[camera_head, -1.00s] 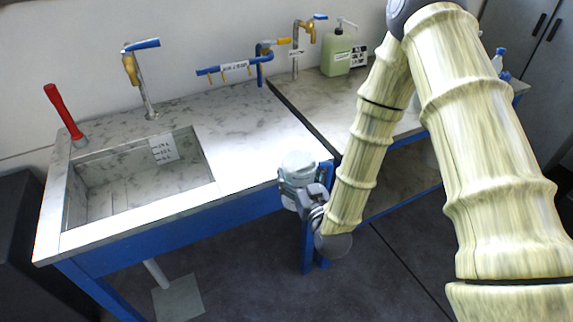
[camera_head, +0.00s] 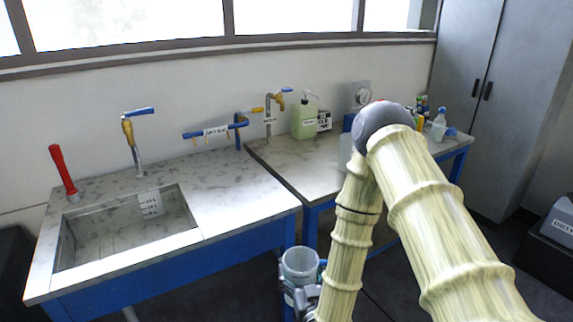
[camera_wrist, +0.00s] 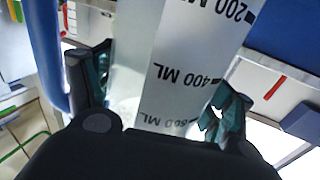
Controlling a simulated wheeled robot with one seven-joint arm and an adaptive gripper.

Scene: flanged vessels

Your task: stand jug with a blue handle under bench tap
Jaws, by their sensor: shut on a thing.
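The clear jug (camera_head: 300,264) with dark volume marks is held in my gripper (camera_head: 305,296), in front of the benches and clear of them. In the wrist view the jug's marked wall (camera_wrist: 195,75) fills the space between my gripper's fingers (camera_wrist: 168,85). Its blue handle (camera_wrist: 46,50) runs along the left there. A tap with a blue lever (camera_head: 270,118) stands at the back of the right bench, beside a small label. Another tap with a yellow body and blue lever (camera_head: 133,140) stands behind the sink.
The sink basin (camera_head: 130,225) is sunk into the left bench (camera_head: 225,205). A red-handled tool (camera_head: 62,172) stands at its left. A blue pipe rail (camera_head: 215,132) is on the wall. A green soap bottle (camera_head: 304,118) stands right of the right tap. The right bench top (camera_head: 290,165) is clear in front.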

